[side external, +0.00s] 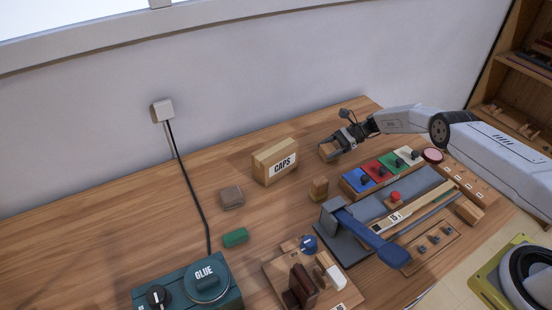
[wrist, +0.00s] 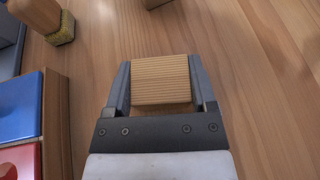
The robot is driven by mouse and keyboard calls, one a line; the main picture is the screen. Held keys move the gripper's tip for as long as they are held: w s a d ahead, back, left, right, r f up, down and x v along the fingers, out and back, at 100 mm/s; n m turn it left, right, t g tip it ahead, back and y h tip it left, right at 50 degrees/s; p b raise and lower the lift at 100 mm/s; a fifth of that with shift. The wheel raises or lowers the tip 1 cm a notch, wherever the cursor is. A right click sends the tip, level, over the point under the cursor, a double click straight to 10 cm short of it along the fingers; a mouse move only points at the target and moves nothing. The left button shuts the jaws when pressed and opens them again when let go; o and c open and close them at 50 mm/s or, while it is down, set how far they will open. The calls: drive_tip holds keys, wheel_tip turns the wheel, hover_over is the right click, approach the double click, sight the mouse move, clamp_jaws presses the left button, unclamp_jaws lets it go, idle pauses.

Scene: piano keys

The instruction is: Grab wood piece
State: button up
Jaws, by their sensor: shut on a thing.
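My gripper (wrist: 160,85) is shut on a light wood piece (wrist: 160,80). The piece is a pale block with fine straight grain, and it sits between the two grey fingers in the wrist view. In the side external view my gripper (side external: 334,146) is at the far part of the workbench, behind the box with coloured lids, and the wood piece (side external: 327,152) shows at its fingers. The gap between the piece and the tabletop is too small to judge. The piece's underside is hidden.
A CAPS box (side external: 275,162) stands left of my gripper. A box with blue, red, green and white lids (side external: 382,170) lies close in front. A small wood block with a yellowish base (side external: 318,188) stands nearby. The tabletop (side external: 215,170) is clear at the back left.

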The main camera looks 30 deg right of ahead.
sight(329, 148)
drive_tip(key=shift+r, duration=0.2)
drive_tip(key=shift+r, duration=1.45)
drive_tip(key=shift+s+r, duration=0.85)
drive_tip(key=shift+r, duration=0.1)
drive_tip(key=shift+s+a+r, duration=0.1)
drive_tip(key=shift+s+r, duration=1.2)
drive_tip(key=shift+s, duration=0.75)
drive_tip(key=shift+s+a+r, duration=0.15)
drive_tip(key=shift+s+r, duration=1.15)
drive_tip(key=shift+s, duration=0.75)
drive_tip(key=shift+s+a+r, duration=0.1)
drive_tip(key=shift+s+r, duration=1.2)
drive_tip(key=shift+s, duration=0.75)
